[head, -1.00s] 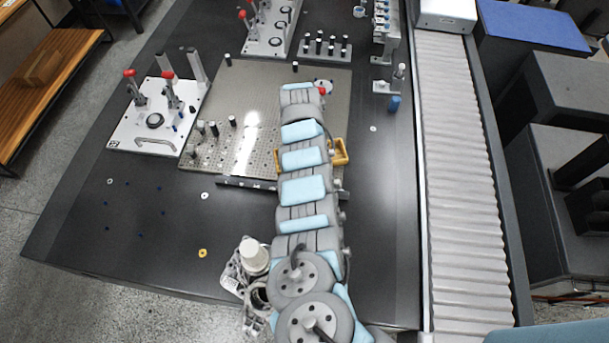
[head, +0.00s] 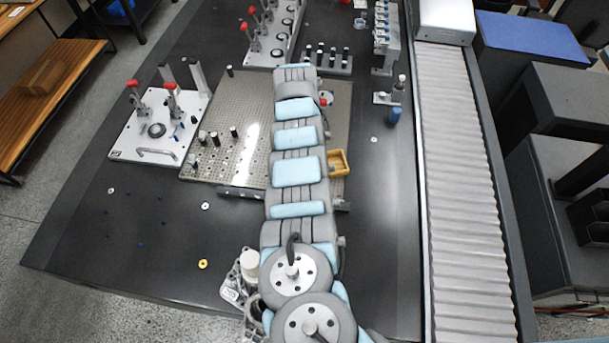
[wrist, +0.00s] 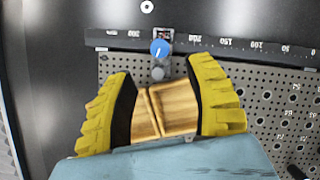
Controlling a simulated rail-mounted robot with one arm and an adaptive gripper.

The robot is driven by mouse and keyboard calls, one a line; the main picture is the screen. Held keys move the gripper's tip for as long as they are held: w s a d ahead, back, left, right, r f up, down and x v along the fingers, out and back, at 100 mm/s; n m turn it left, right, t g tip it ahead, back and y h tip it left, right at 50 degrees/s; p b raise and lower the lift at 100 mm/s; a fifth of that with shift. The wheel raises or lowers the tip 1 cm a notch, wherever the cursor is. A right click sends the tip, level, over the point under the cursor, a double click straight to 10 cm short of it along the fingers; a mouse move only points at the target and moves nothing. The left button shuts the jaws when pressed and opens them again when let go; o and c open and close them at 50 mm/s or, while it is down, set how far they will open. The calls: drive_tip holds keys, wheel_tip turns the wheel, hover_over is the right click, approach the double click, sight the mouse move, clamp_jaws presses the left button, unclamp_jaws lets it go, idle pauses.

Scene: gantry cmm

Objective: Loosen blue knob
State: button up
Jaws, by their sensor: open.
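The blue knob (wrist: 160,49) shows in the wrist view as a small round cap with a white line. It sits on the black ruled rail (wrist: 220,45), with a grey round part (wrist: 158,73) just below it. My gripper (wrist: 158,66) has two ridged yellow fingers spread apart, and the knob shows just past the gap between them, apart from both. A wood-coloured surface (wrist: 168,108) shows between the fingers; I cannot tell whether it is held. In the head view my arm hides the knob, and a yellow piece (head: 338,162), probably my gripper, shows beside the arm.
The perforated plate (head: 225,115) lies by the rail. A white fixture plate with red-handled clamps (head: 125,140) is at left, another (head: 270,45) behind. A small stand with a blue part (head: 394,116) and a conveyor (head: 455,160) are at right.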

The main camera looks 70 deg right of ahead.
drive_tip(key=v, duration=0.5)
idle(0.8)
